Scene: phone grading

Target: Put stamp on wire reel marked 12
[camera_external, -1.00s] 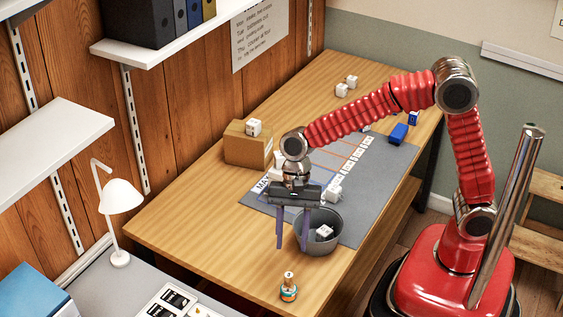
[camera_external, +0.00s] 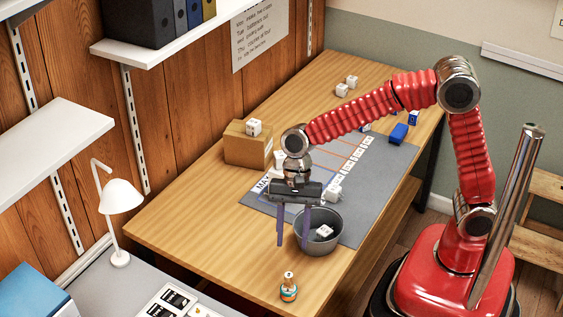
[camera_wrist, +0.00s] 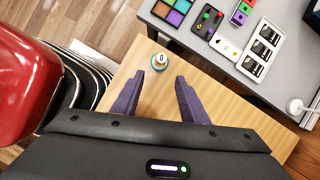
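A small round item with a white top, an orange body and a teal band (camera_external: 288,288) stands upright near the table's front edge. In the wrist view it (camera_wrist: 160,61) lies just beyond the fingertips, apart from them; its top mark looks like a 0. I cannot tell whether it is the stamp or a reel. No mark 12 is legible.
A grey bucket (camera_external: 333,240) with a white cube (camera_external: 324,231) inside stands beside my gripper. Behind are a grey mat (camera_external: 375,190), a cardboard box (camera_external: 240,150) with a cube on top, and blue items (camera_external: 399,133). The table's left front is clear.

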